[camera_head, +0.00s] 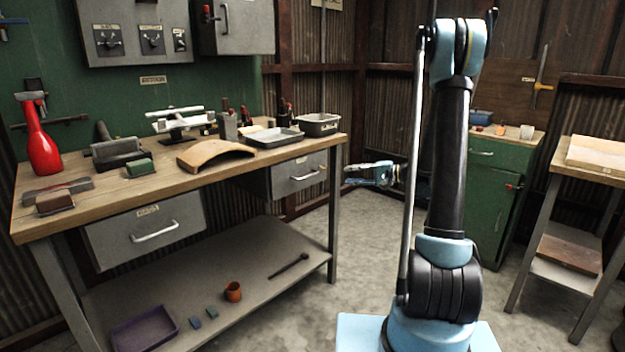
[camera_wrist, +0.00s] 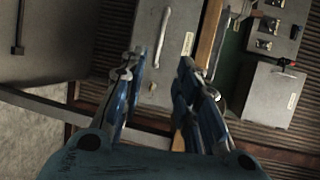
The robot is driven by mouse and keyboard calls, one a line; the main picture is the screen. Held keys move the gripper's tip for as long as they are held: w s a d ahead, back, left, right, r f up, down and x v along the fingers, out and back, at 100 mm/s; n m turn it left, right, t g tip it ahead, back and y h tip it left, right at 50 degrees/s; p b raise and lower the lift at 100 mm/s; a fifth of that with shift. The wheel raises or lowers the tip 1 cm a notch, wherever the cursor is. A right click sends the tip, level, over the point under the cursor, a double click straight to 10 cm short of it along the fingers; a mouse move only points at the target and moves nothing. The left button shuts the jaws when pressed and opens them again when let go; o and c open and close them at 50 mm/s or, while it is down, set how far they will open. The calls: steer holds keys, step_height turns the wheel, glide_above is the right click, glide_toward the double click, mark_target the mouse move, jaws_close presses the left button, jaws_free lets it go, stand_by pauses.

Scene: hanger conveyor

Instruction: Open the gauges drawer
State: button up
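Two grey drawers hang under the workbench: a left drawer (camera_head: 120,238) and a right drawer (camera_head: 285,183). Each has a bar handle and a small label too small to read, so I cannot tell which is the gauges drawer. Both look shut. My gripper (camera_head: 352,174) is just right of the right drawer, apart from it. In the wrist view a grey drawer front (camera_wrist: 178,20), probably the right one, shows with its handle (camera_wrist: 163,38) beyond the fingers. My gripper (camera_wrist: 160,68) is open there and holds nothing.
The workbench top (camera_head: 75,205) carries a red spray bottle (camera_head: 38,140), a curved brown piece (camera_head: 215,153) and trays. Its leg (camera_head: 334,215) stands near my gripper. The lower shelf (camera_head: 200,285) holds a purple tray (camera_head: 145,330). A green cabinet (camera_head: 490,200) stands behind right.

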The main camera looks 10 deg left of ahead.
steer(key=x, duration=1.7)
jaws_close()
